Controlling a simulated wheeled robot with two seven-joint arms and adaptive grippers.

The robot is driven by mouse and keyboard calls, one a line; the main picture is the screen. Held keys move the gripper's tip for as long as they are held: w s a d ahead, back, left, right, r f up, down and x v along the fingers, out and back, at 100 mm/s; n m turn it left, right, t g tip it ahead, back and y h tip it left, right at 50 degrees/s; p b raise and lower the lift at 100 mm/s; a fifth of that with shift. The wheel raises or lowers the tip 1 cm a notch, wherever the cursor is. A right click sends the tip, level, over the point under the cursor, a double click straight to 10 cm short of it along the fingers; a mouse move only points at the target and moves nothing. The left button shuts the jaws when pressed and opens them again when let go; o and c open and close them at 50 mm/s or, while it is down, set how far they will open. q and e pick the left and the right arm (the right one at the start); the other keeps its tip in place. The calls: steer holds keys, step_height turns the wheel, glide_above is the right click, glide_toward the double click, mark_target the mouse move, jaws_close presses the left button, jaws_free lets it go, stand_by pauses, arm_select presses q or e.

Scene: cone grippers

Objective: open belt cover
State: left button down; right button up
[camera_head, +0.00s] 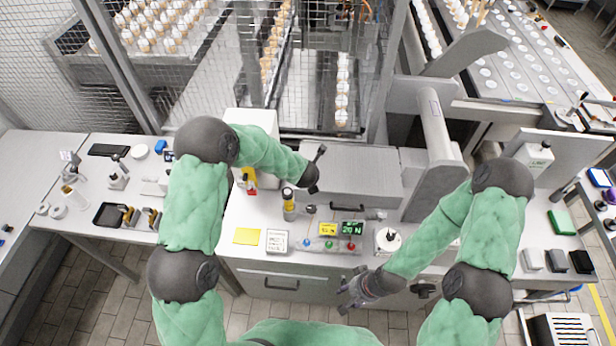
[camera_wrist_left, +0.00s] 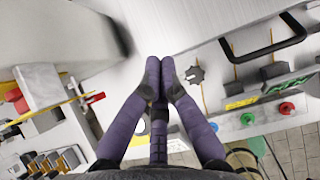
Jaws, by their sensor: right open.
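The belt cover (camera_head: 352,165) is a long grey box on the machine bench, behind a black handle (camera_head: 347,207). A black handle also shows at upper right in the left wrist view (camera_wrist_left: 268,50). The cover looks closed. My left gripper (camera_wrist_left: 160,72) is over the bench, left of the handle and apart from it. Its purple fingers converge with two tips side by side, and nothing shows between them; my wrist hides most of it in the head view. My right gripper (camera_head: 345,298) is open and empty, in front of the bench edge.
A control strip with coloured buttons (camera_head: 329,245) and a green display (camera_head: 353,229) lies before the handle. A yellow-topped cylinder (camera_head: 289,205) stands left of it. A grey column (camera_head: 436,130) rises at the cover's right. A mesh guard (camera_head: 310,80) stands behind.

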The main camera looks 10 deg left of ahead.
arm_select(q)
steer(key=w+r+p, duration=0.1)
steer(key=r, duration=0.1)
steer(key=w+r+p, duration=0.1)
steer(key=p, duration=0.1)
steer(key=shift+w+r, duration=0.1)
steer(key=shift+r, duration=0.25)
steer(key=shift+r, duration=0.1)
stand_by(1.2)
steer(key=v, duration=1.2)
steer(key=shift+f, duration=0.2)
